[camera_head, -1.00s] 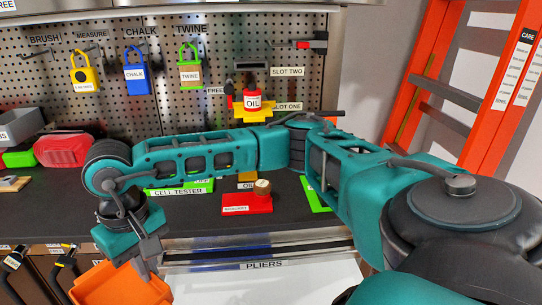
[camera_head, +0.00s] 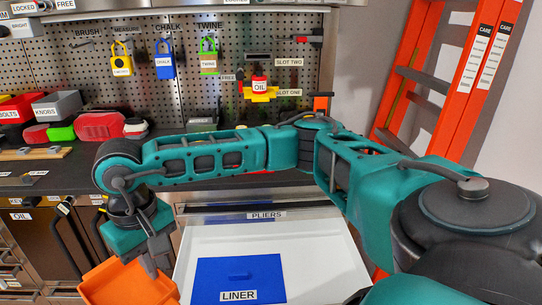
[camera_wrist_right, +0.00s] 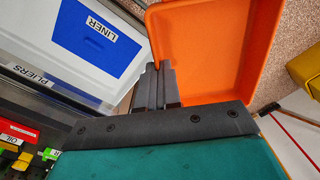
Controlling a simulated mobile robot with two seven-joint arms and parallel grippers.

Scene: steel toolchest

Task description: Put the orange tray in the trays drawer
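The orange tray (camera_head: 125,285) is at the bottom left of the head view, partly cut off by the frame edge. It also shows at the top of the right wrist view (camera_wrist_right: 205,50) and looks empty. My right gripper (camera_head: 152,262) is shut on the tray's wall, holding it just left of an open white drawer (camera_head: 325,250). That drawer's front reads PLIERS, and a blue sheet labelled LINER (camera_head: 238,272) lies in it. No label for a trays drawer is readable. My left gripper is not in view.
Closed cabinet fronts with dark handles (camera_head: 62,240) stand left of the open drawer. The dark worktop (camera_head: 85,178) carries bins and coloured items below a pegboard with hanging padlocks. An orange ladder (camera_head: 415,95) stands at the right. A yellow object (camera_wrist_right: 307,68) is right of the tray.

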